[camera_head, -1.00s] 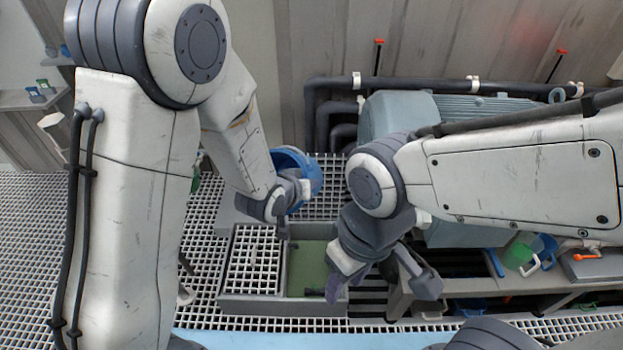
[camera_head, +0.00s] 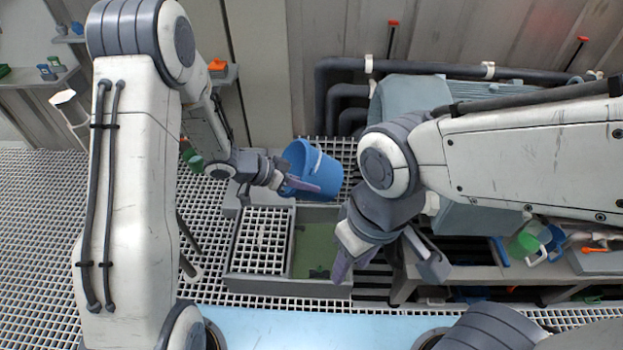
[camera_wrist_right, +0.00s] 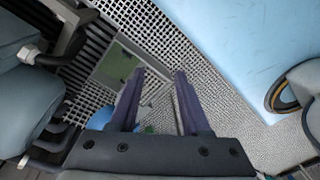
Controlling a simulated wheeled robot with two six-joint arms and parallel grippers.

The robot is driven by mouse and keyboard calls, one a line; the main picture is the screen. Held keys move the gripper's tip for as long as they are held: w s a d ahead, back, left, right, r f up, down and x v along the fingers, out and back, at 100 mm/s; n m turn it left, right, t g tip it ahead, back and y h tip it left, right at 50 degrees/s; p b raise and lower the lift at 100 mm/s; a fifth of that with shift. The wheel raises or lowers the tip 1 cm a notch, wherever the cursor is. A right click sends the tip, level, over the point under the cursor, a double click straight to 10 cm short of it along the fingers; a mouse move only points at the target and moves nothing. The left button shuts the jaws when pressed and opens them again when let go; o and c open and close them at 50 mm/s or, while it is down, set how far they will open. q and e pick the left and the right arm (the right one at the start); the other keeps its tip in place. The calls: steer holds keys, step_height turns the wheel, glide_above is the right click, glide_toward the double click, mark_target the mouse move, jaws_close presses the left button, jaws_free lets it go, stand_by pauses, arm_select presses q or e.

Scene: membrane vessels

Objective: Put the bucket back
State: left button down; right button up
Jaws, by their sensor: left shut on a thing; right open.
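The blue bucket (camera_head: 322,170) is tilted near the wall, above or just behind the sunken basin (camera_head: 316,245). My left gripper (camera_head: 303,183) is shut on the bucket at its left side, with one purple finger across the bucket's lower front. The exact grip point is hidden. A piece of the bucket also shows in the right wrist view (camera_wrist_right: 98,118), partly behind my right gripper. My right gripper (camera_head: 388,262) is open and empty, to the right of the basin. Its two spread fingers show in the right wrist view (camera_wrist_right: 160,75).
The basin has a green bottom and a white grating (camera_head: 262,240) over its left part. A grey-blue machine (camera_head: 400,98) and dark pipes (camera_head: 345,66) stand at the back. A bench (camera_head: 470,262) at right holds a green jug (camera_head: 525,243). White grid floor lies open at left.

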arm_select(q)
steer(key=m+g, duration=0.1)
steer(key=f+m, duration=0.1)
steer(key=m+g, duration=0.1)
steer(key=shift+s+a+f+g+h, duration=0.25)
steer(key=shift+a+f+g+h, duration=0.05)
steer(key=shift+a+f, duration=0.05)
arm_select(e)
steer(key=shift+w, duration=0.1)
steer(key=shift+c, duration=0.2)
steer(key=n+t+h, duration=0.1)
steer(key=n+h, duration=0.5)
glide_toward(304, 143)
steer(key=x, duration=0.5)
steer(key=shift+w+f, duration=0.2)
steer(key=shift+w, duration=0.1)
steer(key=x, duration=0.8)
steer(key=w+x, duration=0.1)
steer(key=x, duration=0.4)
